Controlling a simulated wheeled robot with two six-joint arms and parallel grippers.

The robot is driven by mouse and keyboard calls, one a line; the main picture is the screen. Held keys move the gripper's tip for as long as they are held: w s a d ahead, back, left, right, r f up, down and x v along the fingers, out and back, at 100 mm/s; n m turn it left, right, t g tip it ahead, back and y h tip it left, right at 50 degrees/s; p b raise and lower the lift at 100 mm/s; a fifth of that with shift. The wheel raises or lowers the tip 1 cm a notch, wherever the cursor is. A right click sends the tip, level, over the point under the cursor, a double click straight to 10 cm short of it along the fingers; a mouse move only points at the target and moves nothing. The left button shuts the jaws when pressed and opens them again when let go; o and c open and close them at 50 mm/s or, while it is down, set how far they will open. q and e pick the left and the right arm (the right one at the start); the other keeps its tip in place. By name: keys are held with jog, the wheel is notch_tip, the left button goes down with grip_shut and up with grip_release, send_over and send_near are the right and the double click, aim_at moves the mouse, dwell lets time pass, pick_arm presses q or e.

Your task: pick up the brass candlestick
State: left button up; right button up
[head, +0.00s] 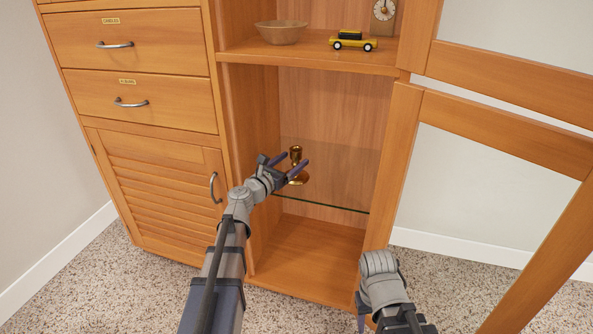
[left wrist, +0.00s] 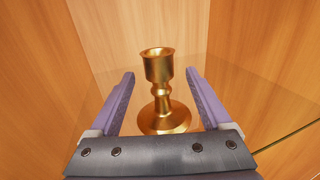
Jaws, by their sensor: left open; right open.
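The brass candlestick (head: 296,166) stands upright on the glass shelf (head: 337,204) inside the wooden cabinet. My left gripper (head: 287,165) reaches into the cabinet at the candlestick, with its jaws open. In the left wrist view the candlestick (left wrist: 161,90) stands ahead, between the two purple fingers (left wrist: 160,100), with gaps to both sides. The fingers do not visibly touch it. My right arm shows at the lower right of the head view, low in front of the cabinet; its gripper (head: 362,318) is partly seen at the bottom edge, pointing down and away from the candlestick.
A bowl (head: 281,32), a yellow toy car (head: 352,41) and a small clock (head: 384,12) stand on the wooden shelf (head: 310,58) above. The cabinet's side wall is left of my left gripper. An open glazed door (head: 405,180) stands at the right. Drawers (head: 130,42) are at the left.

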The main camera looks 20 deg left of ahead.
pick_arm(q)
jog(key=shift+x, duration=2.85)
grip_shut()
